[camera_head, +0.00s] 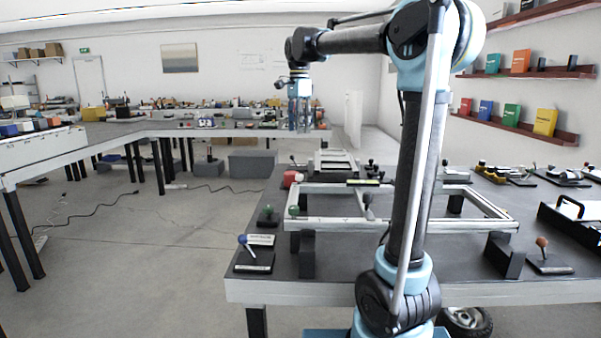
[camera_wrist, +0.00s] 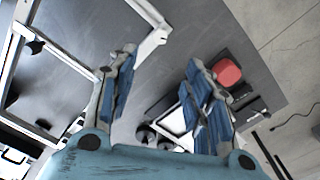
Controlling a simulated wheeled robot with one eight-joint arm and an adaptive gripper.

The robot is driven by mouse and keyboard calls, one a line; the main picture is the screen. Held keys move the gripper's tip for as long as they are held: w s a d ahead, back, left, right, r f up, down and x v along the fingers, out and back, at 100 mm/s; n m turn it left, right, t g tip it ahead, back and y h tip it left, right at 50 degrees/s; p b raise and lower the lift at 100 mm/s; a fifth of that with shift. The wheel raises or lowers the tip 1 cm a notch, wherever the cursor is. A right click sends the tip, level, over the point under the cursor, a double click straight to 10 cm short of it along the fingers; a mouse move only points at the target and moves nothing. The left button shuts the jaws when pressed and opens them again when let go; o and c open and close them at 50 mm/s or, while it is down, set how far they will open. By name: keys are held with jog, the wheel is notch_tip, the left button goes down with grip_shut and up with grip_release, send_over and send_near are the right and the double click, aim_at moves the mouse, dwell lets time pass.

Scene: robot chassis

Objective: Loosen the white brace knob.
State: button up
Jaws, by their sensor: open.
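My gripper (camera_head: 300,126) hangs open and empty above the far left part of the bench, pointing down. In the wrist view its two blue fingers (camera_wrist: 161,60) are spread apart with nothing between them. The silver chassis frame (camera_head: 335,224) lies on the dark bench; its rails also show at the left of the wrist view (camera_wrist: 152,44). A dark knob (camera_head: 366,198) stands at the frame's middle, and another dark knob (camera_wrist: 35,47) shows on a rail in the wrist view. I cannot make out a clearly white knob in either view.
A red knob or button (camera_head: 290,178) sits beyond the frame's left corner, also in the wrist view (camera_wrist: 228,72). Green (camera_head: 268,210), blue (camera_head: 243,240) and orange (camera_head: 541,242) ball-topped levers stand near the bench edges. A black tray (camera_head: 575,228) is at right.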

aim_at(299, 175)
notch_tip(299, 175, down, 17)
jog(key=shift+w+d+f, duration=0.1)
jog(key=shift+f, duration=0.05)
dwell(0.5)
jog(key=c, duration=1.1)
